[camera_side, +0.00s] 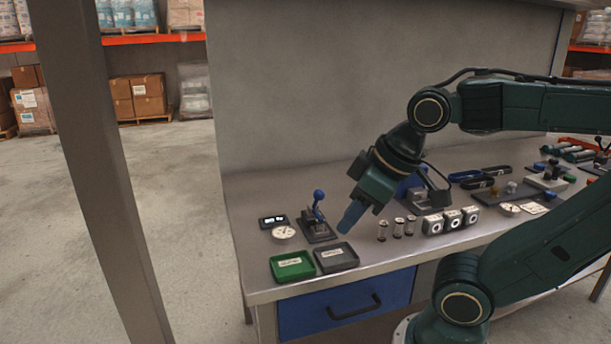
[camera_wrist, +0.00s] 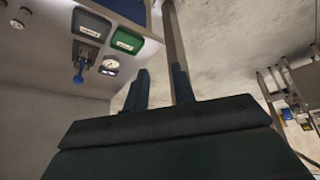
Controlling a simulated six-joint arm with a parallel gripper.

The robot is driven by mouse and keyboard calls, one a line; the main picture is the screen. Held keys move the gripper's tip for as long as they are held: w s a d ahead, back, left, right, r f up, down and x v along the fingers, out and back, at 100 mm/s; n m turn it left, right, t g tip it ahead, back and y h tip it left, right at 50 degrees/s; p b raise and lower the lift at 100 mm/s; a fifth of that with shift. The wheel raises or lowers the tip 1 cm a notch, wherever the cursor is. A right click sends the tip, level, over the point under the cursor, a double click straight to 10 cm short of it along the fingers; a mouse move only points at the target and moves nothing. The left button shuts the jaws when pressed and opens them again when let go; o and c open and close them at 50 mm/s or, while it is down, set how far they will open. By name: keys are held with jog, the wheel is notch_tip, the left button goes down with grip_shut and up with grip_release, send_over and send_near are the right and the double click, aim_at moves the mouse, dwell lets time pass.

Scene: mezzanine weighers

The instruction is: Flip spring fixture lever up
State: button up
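The spring fixture (camera_side: 318,231) is a dark base plate with a small metal mechanism near the bench's left end. Its blue lever (camera_side: 318,205) has a round knob and rises steeply from the base in the side view. In the wrist view the lever (camera_wrist: 79,74) is at upper left, with the fixture (camera_wrist: 86,50) behind it. My gripper (camera_side: 350,218) points down to the right of the lever, apart from it. In the wrist view the two fingers of my gripper (camera_wrist: 158,84) stand apart with nothing between them.
A green tray (camera_side: 292,276) and a grey tray (camera_side: 336,268) lie at the bench's front edge. A round dial (camera_side: 284,232) and a small display (camera_side: 273,221) sit left of the fixture. Small cylinders (camera_side: 397,228) and white-faced blocks (camera_side: 433,225) stand right of my gripper.

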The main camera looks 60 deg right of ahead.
jog(key=shift+w+d+n, duration=0.2)
jog(key=shift+w+n, duration=0.1)
jog(key=c, duration=0.3)
jog(key=shift+w+d+n, duration=0.2)
jog(key=shift+w+n, duration=0.1)
grip_shut()
jog(key=w+d+f+n, duration=0.2)
jog(key=w+d+n, duration=0.2)
jog(key=d+n, duration=0.2)
jog(key=w+d+f+n+g+h, duration=0.1)
jog(key=w+d+f+n, duration=0.2)
jog(key=d+n, duration=0.4)
jog(key=w+d+f+n, duration=0.2)
jog(key=w+d+n, duration=0.3)
jog(key=d+n, duration=0.2)
jog(key=shift+w+d+f+h, duration=0.25)
jog(key=shift+d+f+h, duration=0.15)
jog(key=shift+d, duration=0.7)
